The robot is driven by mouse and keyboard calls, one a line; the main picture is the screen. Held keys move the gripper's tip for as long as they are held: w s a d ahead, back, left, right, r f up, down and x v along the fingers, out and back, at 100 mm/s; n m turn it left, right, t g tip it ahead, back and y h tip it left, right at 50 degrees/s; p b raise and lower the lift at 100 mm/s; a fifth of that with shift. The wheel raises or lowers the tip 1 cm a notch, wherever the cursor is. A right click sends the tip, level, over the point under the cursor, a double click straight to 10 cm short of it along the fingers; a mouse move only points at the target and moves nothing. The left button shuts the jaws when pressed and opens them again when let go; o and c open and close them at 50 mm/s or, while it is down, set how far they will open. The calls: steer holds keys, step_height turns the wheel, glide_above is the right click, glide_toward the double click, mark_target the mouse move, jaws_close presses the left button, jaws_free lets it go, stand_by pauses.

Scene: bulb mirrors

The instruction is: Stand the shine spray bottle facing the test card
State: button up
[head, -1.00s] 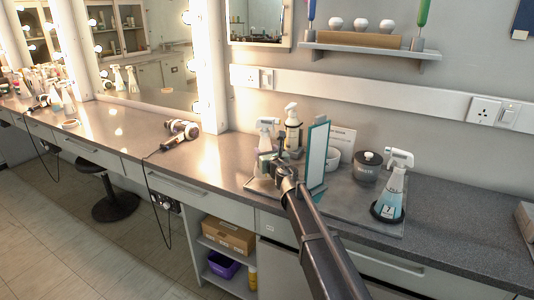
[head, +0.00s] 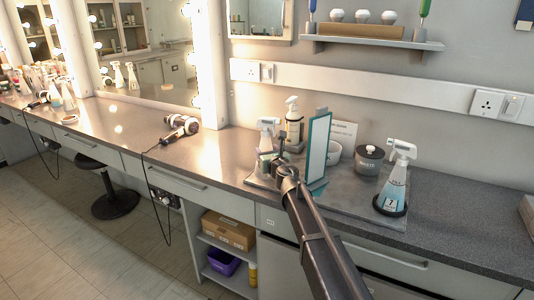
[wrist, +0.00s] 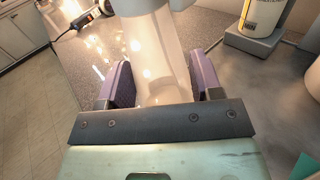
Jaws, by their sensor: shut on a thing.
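My gripper (head: 272,160) is at the left end of the grey mat. It is shut on a translucent white spray bottle (head: 266,143), with one purple-lined finger on each side. In the wrist view the bottle (wrist: 162,55) rises between the fingers; its top is cut off. Another spray bottle (head: 394,182), blue-labelled, stands in a black ring at right.
The grey mat (head: 345,203) lies near the counter's front edge. A pump bottle (head: 294,128) stands close behind the held bottle. A white bowl (head: 333,154) and a dark lidded jar (head: 368,161) stand farther right. A hair dryer (head: 182,128) lies left; counter between is clear.

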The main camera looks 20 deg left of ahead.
steer(key=o, duration=1.1)
steer(key=shift+s, duration=0.1)
steer(key=shift+v, duration=4.45)
